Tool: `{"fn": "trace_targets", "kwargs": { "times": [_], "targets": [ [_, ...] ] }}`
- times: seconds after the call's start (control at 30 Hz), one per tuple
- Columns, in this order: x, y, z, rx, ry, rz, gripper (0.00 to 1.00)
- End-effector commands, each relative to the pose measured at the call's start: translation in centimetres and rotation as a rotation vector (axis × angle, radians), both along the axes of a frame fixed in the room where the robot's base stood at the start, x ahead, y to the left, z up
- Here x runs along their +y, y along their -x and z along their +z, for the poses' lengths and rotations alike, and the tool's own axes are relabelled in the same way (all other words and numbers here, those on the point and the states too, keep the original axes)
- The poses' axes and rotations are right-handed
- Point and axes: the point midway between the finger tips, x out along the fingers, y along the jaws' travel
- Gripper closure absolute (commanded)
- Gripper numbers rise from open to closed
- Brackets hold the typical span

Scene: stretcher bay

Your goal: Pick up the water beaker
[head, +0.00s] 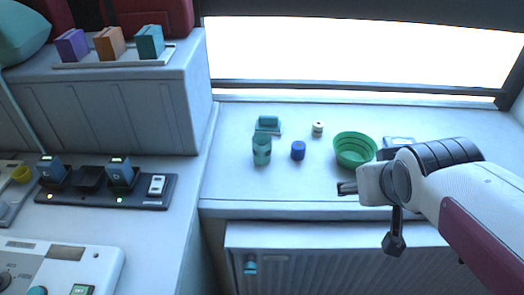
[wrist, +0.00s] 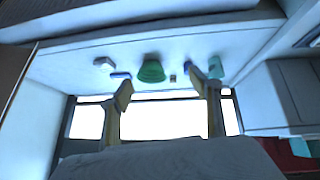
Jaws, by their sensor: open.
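The water beaker, a translucent teal cup (head: 262,150), stands upright on the white counter, left of a small blue cup (head: 298,150). It also shows in the wrist view as a teal shape (wrist: 216,67), beyond the right fingertip. My gripper (head: 347,188) is at the counter's front edge, right of the beaker and apart from it. In the wrist view its two yellowish fingers (wrist: 161,88) are spread wide with nothing between them. I cannot see whether the beaker holds water.
A green ribbed bowl (head: 354,149) stands close behind my gripper. A white-and-dark small jar (head: 318,129), a teal block-like item (head: 268,125) and a blue-and-white item (head: 399,142) lie around it. A window (head: 360,50) backs the counter. The counter's front left is clear.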

Motion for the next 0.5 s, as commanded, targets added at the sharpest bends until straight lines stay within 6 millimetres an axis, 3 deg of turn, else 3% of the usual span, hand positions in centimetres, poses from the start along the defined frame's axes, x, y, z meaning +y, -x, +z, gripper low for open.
{"fn": "trace_targets", "kwargs": {
  "times": [0.5],
  "targets": [
    [0.8,-11.6,-1.6,-0.140,0.057,0.108,0.37]
  ]
}}
